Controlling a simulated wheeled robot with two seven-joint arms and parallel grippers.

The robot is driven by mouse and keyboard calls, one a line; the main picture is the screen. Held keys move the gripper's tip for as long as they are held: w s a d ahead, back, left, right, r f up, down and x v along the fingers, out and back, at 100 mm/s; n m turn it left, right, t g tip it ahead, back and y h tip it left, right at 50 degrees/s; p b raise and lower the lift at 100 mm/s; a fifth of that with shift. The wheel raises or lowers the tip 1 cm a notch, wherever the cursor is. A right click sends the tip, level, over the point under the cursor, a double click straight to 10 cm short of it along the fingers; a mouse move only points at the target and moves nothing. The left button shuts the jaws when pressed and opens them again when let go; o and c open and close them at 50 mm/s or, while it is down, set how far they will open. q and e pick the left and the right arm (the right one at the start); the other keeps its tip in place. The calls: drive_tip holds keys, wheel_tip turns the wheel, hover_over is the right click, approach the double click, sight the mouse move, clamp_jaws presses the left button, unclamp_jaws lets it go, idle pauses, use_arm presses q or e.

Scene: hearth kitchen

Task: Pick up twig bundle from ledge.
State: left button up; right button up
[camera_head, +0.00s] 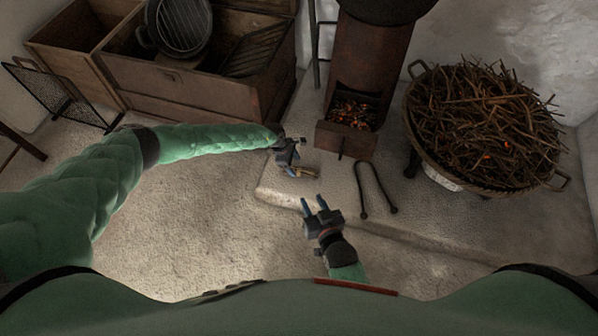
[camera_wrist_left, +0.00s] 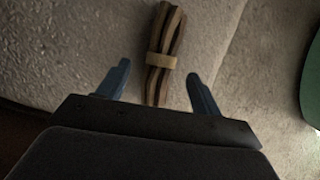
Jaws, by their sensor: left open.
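The twig bundle (camera_head: 303,173) is a short bunch of brown sticks with a tan band around its middle. It lies on the pale stone ledge (camera_head: 330,180) near its left front corner. My left gripper (camera_head: 290,162) is open just above and beside it. In the left wrist view the bundle (camera_wrist_left: 163,55) runs lengthwise between the spread blue fingers of my left gripper (camera_wrist_left: 160,86), with clear gaps on both sides. Its near end is hidden behind the gripper body. My right gripper (camera_head: 314,202) is open and empty near the ledge's front edge.
A small stove (camera_head: 362,70) with glowing embers stands behind the bundle. Dark tongs (camera_head: 361,190) lie to its right. A large basket (camera_head: 433,160) of twigs stands at the right. Wooden chests (camera_head: 180,92) are at the back left. The floor in front is clear.

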sight(298, 169)
use_arm(q)
drive_tip(key=b+x, duration=0.1)
drive_tip(key=x, duration=0.3)
drive_tip(key=shift+s+d+f, duration=0.2)
drive_tip(key=shift+d+f, duration=0.1)
drive_tip(key=shift+f, duration=0.1)
drive_tip(key=c, duration=1.1)
use_arm(e)
drive_tip(key=w+r+t, duration=0.3)
drive_tip(key=r, duration=0.8)
drive_tip(key=shift+t+y, duration=0.4)
